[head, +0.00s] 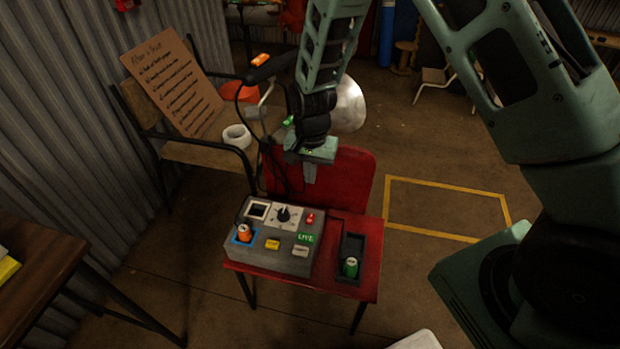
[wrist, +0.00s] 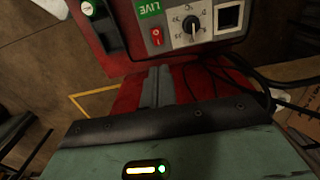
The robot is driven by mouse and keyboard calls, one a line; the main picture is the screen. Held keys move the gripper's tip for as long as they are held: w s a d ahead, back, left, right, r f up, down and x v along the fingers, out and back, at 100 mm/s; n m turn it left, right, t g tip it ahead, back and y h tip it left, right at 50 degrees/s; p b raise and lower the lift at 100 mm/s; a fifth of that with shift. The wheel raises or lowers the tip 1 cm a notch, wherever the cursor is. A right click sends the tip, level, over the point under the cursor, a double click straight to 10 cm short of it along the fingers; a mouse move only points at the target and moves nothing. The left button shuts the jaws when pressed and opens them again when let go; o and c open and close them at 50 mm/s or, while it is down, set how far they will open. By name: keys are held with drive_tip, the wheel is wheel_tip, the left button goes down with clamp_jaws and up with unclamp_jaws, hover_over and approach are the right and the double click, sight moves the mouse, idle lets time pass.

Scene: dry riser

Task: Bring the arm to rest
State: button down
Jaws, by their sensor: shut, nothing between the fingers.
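My gripper (head: 310,174) is shut and empty. It points down above the back part of the red chair seat, just behind the grey control box (head: 270,262), apart from it. The wrist view shows its closed fingers (wrist: 158,86) over the red chair, with the box beyond them. The box carries a dark knob (head: 283,214), a red switch (head: 310,217), a green LIVE label (head: 306,238) and a square window. An orange-topped cylinder (head: 243,233) stands in its blue-framed spot. A green cylinder (head: 350,267) stands in the black tray (head: 345,246) beside the box.
The red chair (head: 364,292) bears the box and tray. Behind it, a wooden chair holds a cardboard sign (head: 172,82) and a white roll (head: 237,136). A dark cable hangs near my gripper. A brown table (head: 40,262) is at left. Floor inside the yellow outline (head: 440,208) is clear.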

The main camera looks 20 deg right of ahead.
idle(0.4)
drive_tip(key=s+a+r+n+y, duration=0.1)
drive_tip(key=s+a+r+n, duration=0.3)
drive_tip(key=s+a+r, duration=0.3)
drive_tip(key=s+r+n, duration=0.6)
drive_tip(key=s+r, duration=0.1)
drive_tip(key=s, duration=0.3)
drive_tip(key=s+r+n, duration=0.5)
drive_tip(key=s+r, duration=0.1)
drive_tip(key=s, duration=0.4)
wheel_tip(320, 180, up, 16)
drive_tip(key=p, duration=1.5)
drive_tip(key=shift+d+h+p, duration=0.15)
drive_tip(key=shift+h+p, duration=0.15)
drive_tip(key=shift+p, duration=0.1)
